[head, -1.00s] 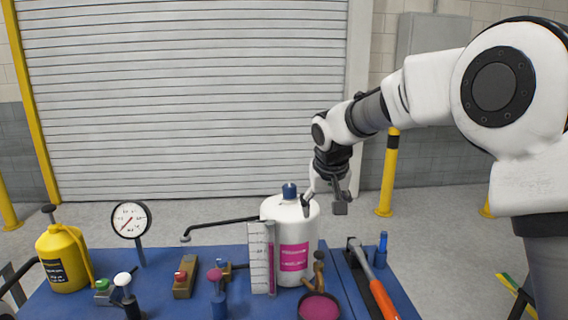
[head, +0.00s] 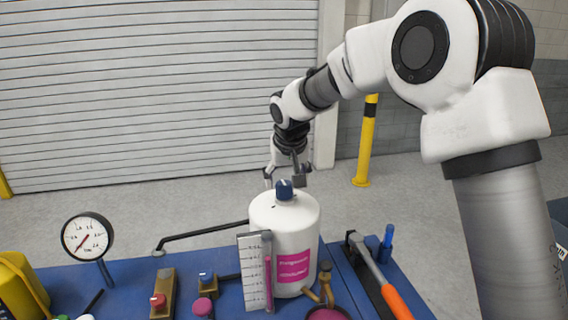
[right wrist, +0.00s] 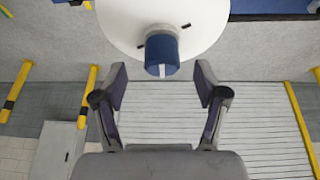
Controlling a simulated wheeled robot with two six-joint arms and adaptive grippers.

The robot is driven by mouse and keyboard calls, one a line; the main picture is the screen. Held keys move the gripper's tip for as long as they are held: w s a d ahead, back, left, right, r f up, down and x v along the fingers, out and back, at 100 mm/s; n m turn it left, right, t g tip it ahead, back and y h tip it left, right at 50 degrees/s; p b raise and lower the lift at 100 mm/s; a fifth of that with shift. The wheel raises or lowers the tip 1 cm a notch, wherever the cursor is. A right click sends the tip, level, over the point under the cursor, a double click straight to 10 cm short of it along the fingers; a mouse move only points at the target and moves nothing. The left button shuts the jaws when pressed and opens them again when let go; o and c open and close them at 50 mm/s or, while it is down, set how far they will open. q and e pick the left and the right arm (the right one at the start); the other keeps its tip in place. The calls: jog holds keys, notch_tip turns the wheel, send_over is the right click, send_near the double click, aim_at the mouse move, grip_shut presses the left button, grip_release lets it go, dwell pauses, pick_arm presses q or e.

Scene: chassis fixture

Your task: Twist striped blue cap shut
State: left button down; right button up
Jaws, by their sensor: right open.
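The blue cap (head: 284,190) with a pale stripe sits on top of the white bottle (head: 268,212), which has a pink label and stands on the blue bench. My right gripper (head: 284,183) is open above and around the back of the cap. In the right wrist view the cap (right wrist: 162,54) lies just beyond and between the two spread fingertips (right wrist: 161,72), with a gap on each side. The white bottle top (right wrist: 120,25) shows behind the cap. My left gripper is not in view.
A scale panel (head: 252,275) stands in front of the bottle. A black bent rod (head: 200,233) reaches left from it. A gauge (head: 87,236), a yellow can (head: 18,285) and an orange-handled hammer (head: 385,285) are on the bench (head: 130,280).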

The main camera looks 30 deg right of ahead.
aim_at(285, 184)
jog(key=x, duration=0.2)
jog(key=w+x, duration=0.1)
jog(key=x, duration=0.2)
jog(key=shift+r+p, duration=0.1)
jog(key=shift+p, duration=0.2)
jog(key=shift+s+r, duration=0.25)
jog(key=shift+s, duration=0.15)
jog(key=shift+c, duration=0.4)
jog(key=shift+s, duration=0.1)
jog(key=c, duration=0.5)
grip_shut()
jog(key=shift+a+f+m+h+b, duration=0.15)
jog(key=shift+m+h+b, duration=0.35)
jog(key=shift+m+b, duration=0.45)
jog(key=shift+m+g+h, duration=0.3)
jog(key=shift+m+g, duration=0.1)
jog(key=shift+m, duration=0.65)
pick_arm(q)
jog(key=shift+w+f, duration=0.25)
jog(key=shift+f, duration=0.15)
